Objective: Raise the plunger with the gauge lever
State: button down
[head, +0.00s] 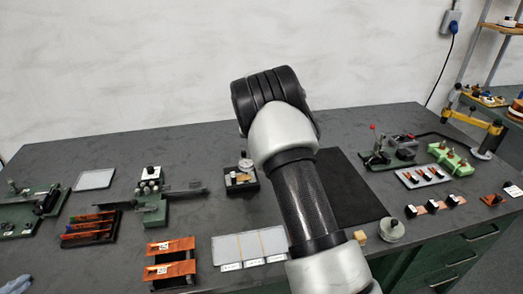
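A small gauge with a round pale dial (246,164) stands on a dark block (241,186) near the middle of the bench, just left of my arm. Its plunger and lever are too small to make out. My arm rises through the middle of the head view and bends over at a black ribbed joint. My gripper does not show; the arm hides the area behind it.
The grey bench (215,210) carries green fixtures on the left (160,200) and right (390,155). Copper strips on a rack (170,262), a white three-part tray (250,247) and a round weight (391,230) lie near the front. A black mat (350,195) is bare.

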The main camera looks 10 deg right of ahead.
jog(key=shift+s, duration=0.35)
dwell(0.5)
